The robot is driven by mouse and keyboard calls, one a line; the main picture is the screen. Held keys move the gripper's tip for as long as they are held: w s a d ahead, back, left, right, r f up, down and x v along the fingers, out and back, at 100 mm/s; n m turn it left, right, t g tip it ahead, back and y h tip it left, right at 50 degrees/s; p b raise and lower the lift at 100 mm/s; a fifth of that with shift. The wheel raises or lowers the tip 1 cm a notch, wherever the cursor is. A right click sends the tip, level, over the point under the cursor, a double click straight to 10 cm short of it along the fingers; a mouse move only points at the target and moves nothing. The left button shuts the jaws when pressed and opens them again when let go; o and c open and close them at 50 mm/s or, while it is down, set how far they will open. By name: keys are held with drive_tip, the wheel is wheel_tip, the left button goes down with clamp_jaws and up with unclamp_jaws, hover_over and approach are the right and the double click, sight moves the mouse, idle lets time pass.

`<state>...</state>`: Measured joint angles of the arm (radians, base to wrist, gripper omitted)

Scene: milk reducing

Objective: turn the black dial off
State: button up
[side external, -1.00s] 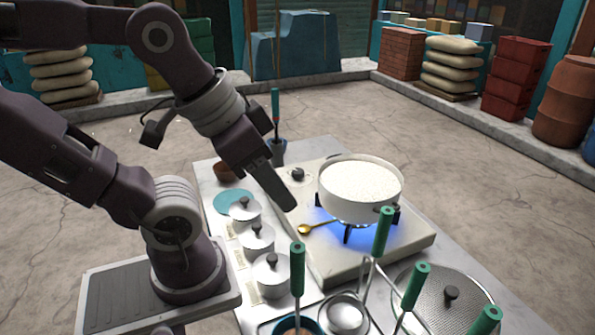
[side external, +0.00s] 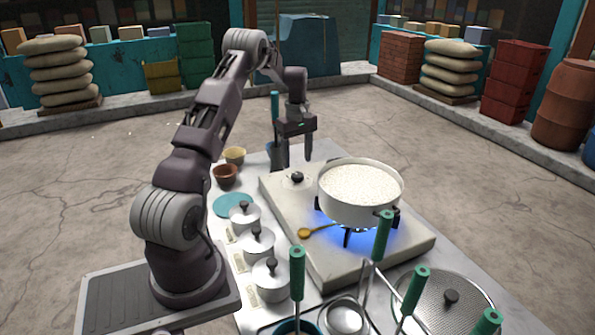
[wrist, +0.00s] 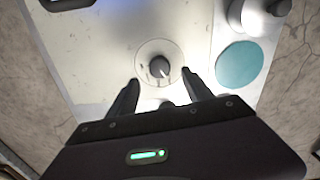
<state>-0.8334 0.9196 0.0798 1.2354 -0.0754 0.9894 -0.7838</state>
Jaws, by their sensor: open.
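The black dial (side external: 297,176) sits on a round marked plate on the pale stove slab (side external: 330,262), left of the pot. It also shows in the wrist view (wrist: 160,67), with a light pointer mark on it. My gripper (side external: 297,160) points down above the dial in the side view. In the wrist view my gripper (wrist: 160,77) is open, its fingertips spread to either side of the dial; I cannot tell whether they touch it. The white pot (side external: 360,205) of milk stands on the burner, and a blue flame (side external: 349,230) glows beneath it.
A golden spoon (side external: 306,232) lies on the slab. Small lidded pots (side external: 257,243), a teal disc (side external: 232,204) and brown bowl (side external: 225,174) stand left of it. Green-handled utensils (side external: 297,272) rise in front. A blue container (side external: 276,154) stands behind my gripper.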

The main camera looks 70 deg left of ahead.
sight(298, 174)
wheel_tip(298, 174, down, 5)
drive_tip(key=shift+d+f, duration=0.1)
drive_tip(key=shift+c, duration=0.5)
clamp_jaws()
